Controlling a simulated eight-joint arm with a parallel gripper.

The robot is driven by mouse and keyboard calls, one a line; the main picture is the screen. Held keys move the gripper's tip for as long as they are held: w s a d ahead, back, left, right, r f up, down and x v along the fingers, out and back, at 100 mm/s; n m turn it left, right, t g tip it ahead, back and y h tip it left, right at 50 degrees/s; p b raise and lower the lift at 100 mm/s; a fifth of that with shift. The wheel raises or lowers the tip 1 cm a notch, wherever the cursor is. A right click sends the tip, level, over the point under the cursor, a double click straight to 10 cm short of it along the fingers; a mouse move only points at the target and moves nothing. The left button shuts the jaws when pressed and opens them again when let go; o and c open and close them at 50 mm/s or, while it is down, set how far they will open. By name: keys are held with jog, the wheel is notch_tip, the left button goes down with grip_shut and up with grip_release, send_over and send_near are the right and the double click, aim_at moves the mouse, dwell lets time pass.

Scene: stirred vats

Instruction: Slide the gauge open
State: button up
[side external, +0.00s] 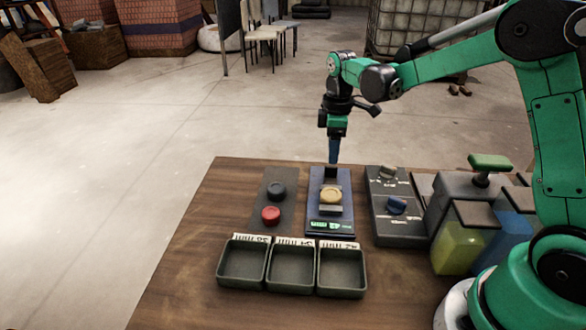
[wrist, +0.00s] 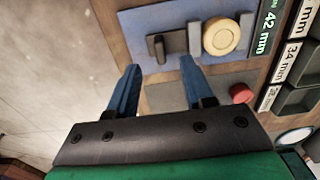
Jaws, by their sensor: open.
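The gauge is a flat blue plate (side external: 316,213) with a lit "42 mm" display, and it also shows in the wrist view (wrist: 140,22). A tan disc (side external: 331,194) sits between its two grey jaws; the disc also shows in the wrist view (wrist: 221,37). A dark upright handle (side external: 331,172) stands at the gauge's far end, joined to the nearer jaw; in the wrist view the handle (wrist: 160,48) lies just past my fingertips. My gripper (side external: 333,161) is open and empty above that far end, and its two blue fingers (wrist: 160,67) straddle the handle's line without visible contact.
A dark plate with a black knob (side external: 276,190) and a red button (side external: 271,214) lies left of the gauge. A grey box with a blue knob (side external: 397,206) stands right. Labelled trays (side external: 292,291) line the front. Vats (side external: 461,246) stand at far right.

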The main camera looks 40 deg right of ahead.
aim_at(332, 166)
notch_tip(332, 166, down, 5)
jog(key=shift+r, duration=0.1)
jog(key=shift+c, duration=0.2)
grip_shut()
